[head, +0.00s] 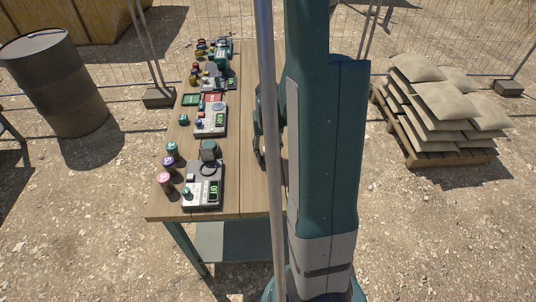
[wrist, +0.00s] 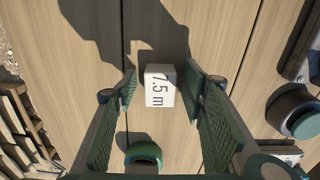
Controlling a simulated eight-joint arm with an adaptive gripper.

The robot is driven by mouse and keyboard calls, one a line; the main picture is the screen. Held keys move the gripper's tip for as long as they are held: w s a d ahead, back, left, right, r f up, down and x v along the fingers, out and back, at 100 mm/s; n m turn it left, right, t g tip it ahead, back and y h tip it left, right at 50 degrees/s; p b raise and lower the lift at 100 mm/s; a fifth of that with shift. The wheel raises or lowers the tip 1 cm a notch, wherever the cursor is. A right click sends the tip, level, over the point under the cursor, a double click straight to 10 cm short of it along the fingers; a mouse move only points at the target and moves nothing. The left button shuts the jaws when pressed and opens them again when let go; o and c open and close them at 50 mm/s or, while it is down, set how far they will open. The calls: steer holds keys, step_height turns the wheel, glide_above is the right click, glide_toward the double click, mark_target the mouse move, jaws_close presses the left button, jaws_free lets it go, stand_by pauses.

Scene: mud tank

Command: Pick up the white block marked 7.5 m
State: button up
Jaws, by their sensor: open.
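The white block (wrist: 160,86) lies on the wooden table with "7.5 m" in dark print on its top face. In the wrist view my gripper (wrist: 161,82) is open, with one green ribbed finger on each side of the block. Small gaps of bare wood show between block and fingers, so I see no contact. In the head view my gripper (head: 258,130) shows only in part at the left edge of my arm, and the block is hidden from view there.
The table (head: 255,195) holds grey devices with green displays (head: 204,186) (head: 211,120) along its left side. Small coloured-lid jars (head: 168,163) stand near its left edge. Sandbags (head: 440,100) on a pallet and a drum (head: 50,85) stand apart on the ground.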

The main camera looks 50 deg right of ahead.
mark_target(268, 151)
stand_by(0.4)
steer(key=c, duration=0.9)
steer(key=shift+r, duration=0.1)
steer(key=shift+r+p, duration=0.65)
steer(key=shift+r, duration=4.3)
